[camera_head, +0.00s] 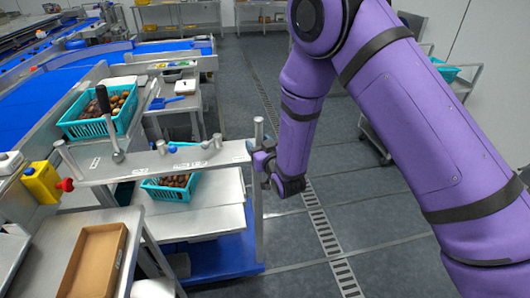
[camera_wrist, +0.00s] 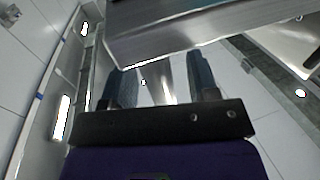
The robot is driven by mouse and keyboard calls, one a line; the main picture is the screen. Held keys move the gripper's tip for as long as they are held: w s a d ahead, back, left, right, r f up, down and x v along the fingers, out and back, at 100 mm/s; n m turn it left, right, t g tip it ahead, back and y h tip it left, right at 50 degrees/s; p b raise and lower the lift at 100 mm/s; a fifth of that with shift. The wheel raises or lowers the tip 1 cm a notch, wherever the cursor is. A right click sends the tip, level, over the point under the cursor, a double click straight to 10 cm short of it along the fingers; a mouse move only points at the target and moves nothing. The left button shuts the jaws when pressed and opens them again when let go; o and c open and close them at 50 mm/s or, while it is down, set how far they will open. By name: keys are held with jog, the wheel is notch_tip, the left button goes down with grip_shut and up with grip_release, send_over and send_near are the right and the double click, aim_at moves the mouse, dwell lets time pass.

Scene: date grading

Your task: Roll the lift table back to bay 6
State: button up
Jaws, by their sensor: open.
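What looks like the lift table (camera_head: 222,262) stands left of centre in the head view, with a blue base, steel decks and upright posts. A teal basket of dates (camera_head: 160,191) sits on its deck, under a grey steel crossbar (camera_head: 215,158). My gripper (camera_head: 262,162) is at the crossbar's right end, beside a post. In the wrist view its two dark fingers (camera_wrist: 160,80) are apart, with a steel edge (camera_wrist: 200,32) across their tips. I cannot tell whether they touch it. No bay 6 sign is readable.
Another teal basket of dates (camera_head: 98,112) sits behind the crossbar on the left. Blue conveyors (camera_head: 35,105) fill the far left. A drain grate (camera_head: 325,237) crosses open floor. A cart (camera_head: 462,86) stands at right.

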jog(key=shift+x, duration=0.9)
grip_shut()
dwell(0.9)
